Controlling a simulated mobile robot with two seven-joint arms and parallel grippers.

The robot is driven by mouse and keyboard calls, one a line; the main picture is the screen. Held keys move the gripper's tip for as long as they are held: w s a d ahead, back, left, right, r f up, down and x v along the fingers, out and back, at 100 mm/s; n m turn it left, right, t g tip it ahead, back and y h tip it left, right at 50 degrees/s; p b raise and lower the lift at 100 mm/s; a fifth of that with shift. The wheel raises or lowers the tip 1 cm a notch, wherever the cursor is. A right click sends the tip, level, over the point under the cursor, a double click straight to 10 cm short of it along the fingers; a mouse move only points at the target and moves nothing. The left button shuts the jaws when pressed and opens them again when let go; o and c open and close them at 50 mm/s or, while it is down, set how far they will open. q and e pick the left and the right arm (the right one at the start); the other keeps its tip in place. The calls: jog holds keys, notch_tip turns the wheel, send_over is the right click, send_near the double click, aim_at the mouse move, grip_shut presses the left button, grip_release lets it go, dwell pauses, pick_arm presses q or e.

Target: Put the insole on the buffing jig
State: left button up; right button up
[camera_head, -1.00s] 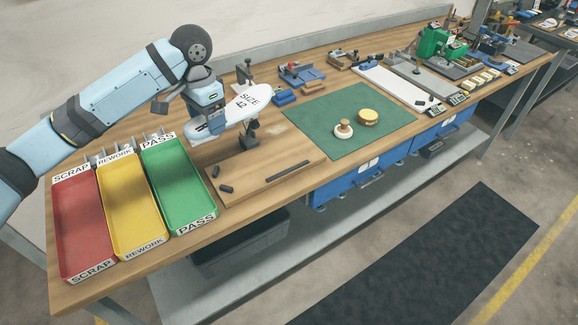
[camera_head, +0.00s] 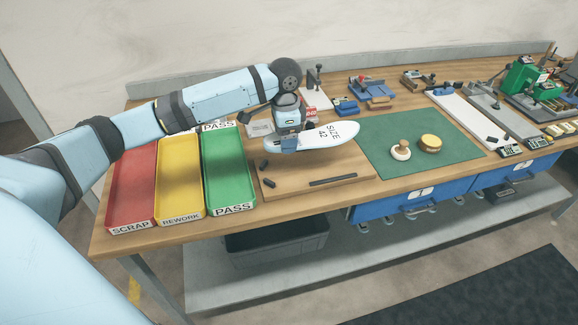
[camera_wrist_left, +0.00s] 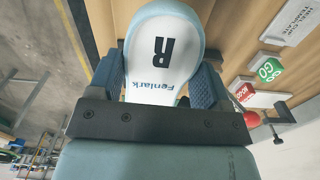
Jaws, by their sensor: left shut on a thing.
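The insole (camera_head: 340,131) is white, marked "SIZE 42", and lies roughly flat in my left gripper (camera_head: 289,143), its length reaching to the right. In the left wrist view the insole (camera_wrist_left: 163,50) shows a large "R" and "Feniark", with the blue-grey fingers on both its sides. The left gripper is shut on it at its left end. Below is a wooden board (camera_head: 290,183) with a dark strip and small dark pegs; it may be the buffing jig, but I cannot tell for sure. The insole appears to be above the board, and the gap is unclear. My right gripper is out of view.
Red (camera_head: 132,188), yellow (camera_head: 179,180) and green (camera_head: 228,170) trays stand left of the board. Several fixtures line the back.

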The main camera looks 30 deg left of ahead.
aim_at(286, 172)
pick_arm(q)
notch_tip(286, 172, down, 10)
jog(key=shift+f+b, duration=0.15)
jog(key=shift+b, duration=0.15)
dwell(0.3)
jog(key=o, duration=0.9)
jog(key=shift+f, duration=0.1)
jog(key=shift+r, duration=0.35)
notch_tip(286, 172, up, 12)
jog(key=shift+f+p, duration=0.15)
jog(key=shift+p, duration=0.2)
